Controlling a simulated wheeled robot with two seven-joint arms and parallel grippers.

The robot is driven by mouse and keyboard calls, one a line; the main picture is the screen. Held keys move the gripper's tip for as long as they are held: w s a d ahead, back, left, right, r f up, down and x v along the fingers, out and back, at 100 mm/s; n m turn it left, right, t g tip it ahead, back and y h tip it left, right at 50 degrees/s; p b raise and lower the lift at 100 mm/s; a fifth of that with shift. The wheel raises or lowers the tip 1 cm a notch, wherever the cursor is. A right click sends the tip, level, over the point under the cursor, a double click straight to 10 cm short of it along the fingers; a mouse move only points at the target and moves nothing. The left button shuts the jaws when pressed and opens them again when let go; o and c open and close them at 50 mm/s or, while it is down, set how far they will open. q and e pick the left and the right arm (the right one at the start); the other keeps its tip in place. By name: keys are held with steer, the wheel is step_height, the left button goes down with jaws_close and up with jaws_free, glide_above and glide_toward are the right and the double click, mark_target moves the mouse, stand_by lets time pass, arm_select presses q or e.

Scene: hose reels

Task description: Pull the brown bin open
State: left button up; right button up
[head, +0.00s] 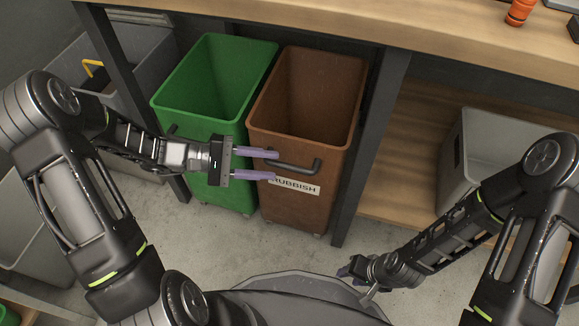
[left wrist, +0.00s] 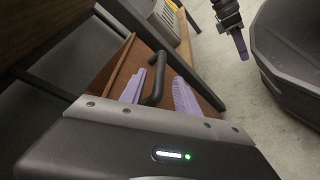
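The brown bin (head: 318,100) stands under the wooden workbench, with a dark bar handle (head: 298,166) on its front and a RUBBISH label below it. My left gripper (head: 276,165) is at the handle's left end, its purple fingers apart, one above and one below the bar. In the left wrist view the handle (left wrist: 156,82) shows between the two open fingers (left wrist: 158,95), with the brown bin (left wrist: 203,92) behind. Whether a finger touches the bar I cannot tell. My right gripper (head: 352,270) is low near my base, away from the bin; its opening is unclear.
A green bin (head: 213,75) stands close against the brown bin's left side. A dark table leg (head: 370,145) is just right of it. A grey container (head: 480,150) sits on the lower shelf at right. Concrete floor (head: 225,235) in front is clear.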

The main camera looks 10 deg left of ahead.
mark_target(279, 166)
arm_select(q)
steer(key=b+x, duration=0.1)
steer(key=x, duration=0.5)
steer(key=shift+c, duration=0.4)
jaws_close()
stand_by(0.9)
